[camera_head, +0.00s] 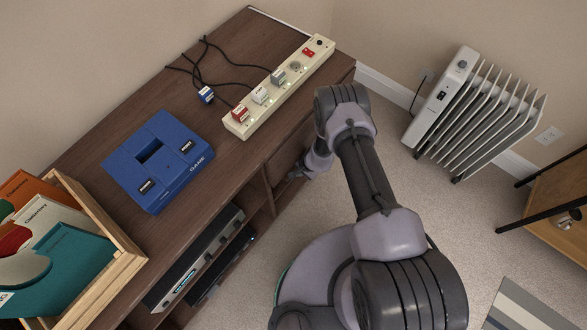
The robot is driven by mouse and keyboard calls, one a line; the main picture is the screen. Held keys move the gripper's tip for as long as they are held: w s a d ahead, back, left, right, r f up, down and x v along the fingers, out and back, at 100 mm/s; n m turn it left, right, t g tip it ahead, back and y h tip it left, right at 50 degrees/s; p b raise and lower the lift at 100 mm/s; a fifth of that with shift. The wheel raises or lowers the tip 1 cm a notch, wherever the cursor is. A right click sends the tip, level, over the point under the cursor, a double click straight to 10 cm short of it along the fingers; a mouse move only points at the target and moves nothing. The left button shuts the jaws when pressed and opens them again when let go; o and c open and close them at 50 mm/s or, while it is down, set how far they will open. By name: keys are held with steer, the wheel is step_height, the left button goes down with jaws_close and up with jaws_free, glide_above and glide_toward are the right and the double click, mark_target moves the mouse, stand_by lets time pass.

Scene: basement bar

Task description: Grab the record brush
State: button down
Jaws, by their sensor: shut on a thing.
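My gripper (297,174) is at the right front of the dark wooden cabinet (140,120), just below its top edge and beside the open shelf front. It is small in view and partly hidden by my own wrist. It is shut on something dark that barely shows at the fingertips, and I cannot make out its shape. I cannot clearly see a record brush anywhere else in view.
On the cabinet top are a blue box (159,190) with a square recess, a power strip (281,86) with several plugs, black cables, and a wooden record crate (122,252). A silver audio unit (200,259) is on the shelf below. A white radiator (465,110) stands at the right on open carpet.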

steer(key=c, duration=0.9)
jaws_free()
steer(key=shift+w+r, duration=0.1)
steer(key=shift+w, duration=0.25)
steer(key=shift+a, duration=0.1)
